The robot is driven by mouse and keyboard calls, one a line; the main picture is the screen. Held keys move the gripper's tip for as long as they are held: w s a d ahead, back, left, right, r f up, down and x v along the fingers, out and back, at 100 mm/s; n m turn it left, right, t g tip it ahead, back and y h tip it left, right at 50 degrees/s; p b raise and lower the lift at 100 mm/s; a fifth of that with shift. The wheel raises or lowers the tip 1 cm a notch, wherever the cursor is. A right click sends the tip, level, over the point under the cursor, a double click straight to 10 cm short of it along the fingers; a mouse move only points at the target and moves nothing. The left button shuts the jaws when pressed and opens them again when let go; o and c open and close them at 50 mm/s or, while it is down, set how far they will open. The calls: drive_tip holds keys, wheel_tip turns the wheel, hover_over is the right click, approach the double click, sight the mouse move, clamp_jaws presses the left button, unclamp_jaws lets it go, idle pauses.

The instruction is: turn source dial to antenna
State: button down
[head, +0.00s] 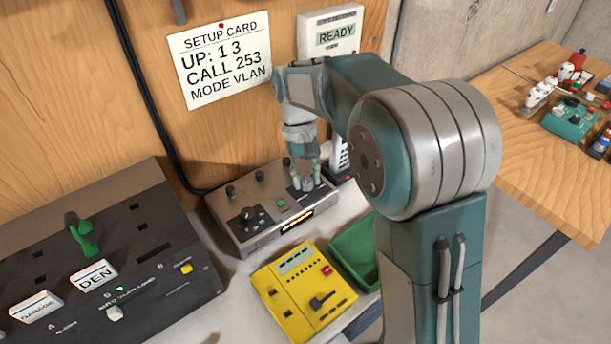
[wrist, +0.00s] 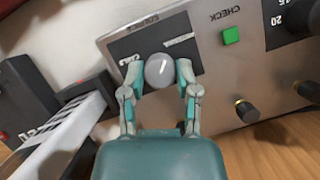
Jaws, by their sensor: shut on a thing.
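The source dial (wrist: 159,70) is a round grey knob with a short pale pointer line, on a black plate at one end of the grey control box (wrist: 225,80). My gripper (wrist: 160,78) has one finger on each side of the dial and is shut on it. In the head view my gripper (head: 306,172) reaches down onto the right end of the box (head: 242,230), and its fingers partly hide the dial (head: 307,184). Small lettering on the plate is too tilted and blurred to read surely, so I cannot tell which position the pointer marks.
The box also has a green CHECK button (wrist: 231,36) and several black knobs. A yellow device (head: 300,292) and a green bin (head: 356,250) stand in front. A black panel (head: 110,250) is at left. A setup card (head: 219,60) hangs behind.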

sight(305, 178)
drive_tip(key=shift+f+m, duration=0.1)
drive_tip(key=shift+m, duration=0.3)
drive_tip(key=shift+c, duration=1.7)
unclamp_jaws()
wheel_tip(305, 178, up, 10)
drive_tip(key=shift+a+f, duration=0.1)
